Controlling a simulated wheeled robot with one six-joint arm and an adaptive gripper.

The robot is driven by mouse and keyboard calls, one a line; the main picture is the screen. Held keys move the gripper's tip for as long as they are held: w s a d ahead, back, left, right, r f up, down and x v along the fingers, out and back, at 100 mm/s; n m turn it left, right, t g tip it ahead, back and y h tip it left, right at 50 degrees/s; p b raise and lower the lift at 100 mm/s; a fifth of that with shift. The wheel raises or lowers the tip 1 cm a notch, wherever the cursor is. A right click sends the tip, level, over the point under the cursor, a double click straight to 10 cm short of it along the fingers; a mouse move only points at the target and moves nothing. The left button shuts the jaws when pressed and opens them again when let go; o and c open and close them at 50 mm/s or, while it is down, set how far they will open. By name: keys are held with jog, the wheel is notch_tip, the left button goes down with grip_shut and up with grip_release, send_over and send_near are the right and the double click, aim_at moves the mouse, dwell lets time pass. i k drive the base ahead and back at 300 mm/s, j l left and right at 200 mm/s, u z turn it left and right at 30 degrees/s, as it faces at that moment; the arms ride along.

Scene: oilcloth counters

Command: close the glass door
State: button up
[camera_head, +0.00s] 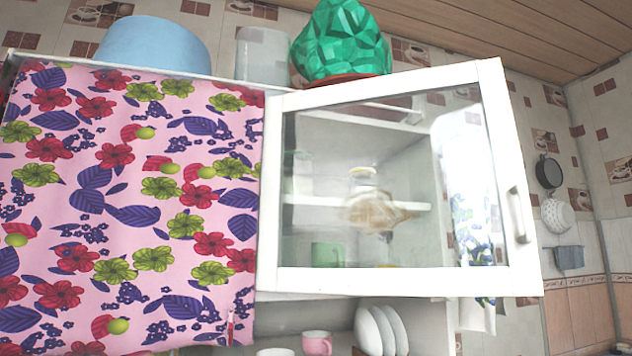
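The glass door (512,190) has a white frame and a clear pane, and belongs to a white wall cabinet. It stands open, with its left side at the cabinet and its right edge swung out toward me, past the cabinet's right side. A pale vertical handle (520,214) is on the right part of its frame. Through the pane I see a white shelf (410,206), a jar (362,176), a green cup (327,254) and a tan shell-like shape (375,212). My gripper is not in view.
A pink flowered cloth (140,215) covers the left front. A green faceted object (340,45) and a blue round container (152,45) stand on top. Below are a pink mug (316,343) and white plates (370,331). Pans (549,172) hang on the right wall.

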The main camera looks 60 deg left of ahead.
aim_at(523, 275)
jog(key=u, duration=1.8)
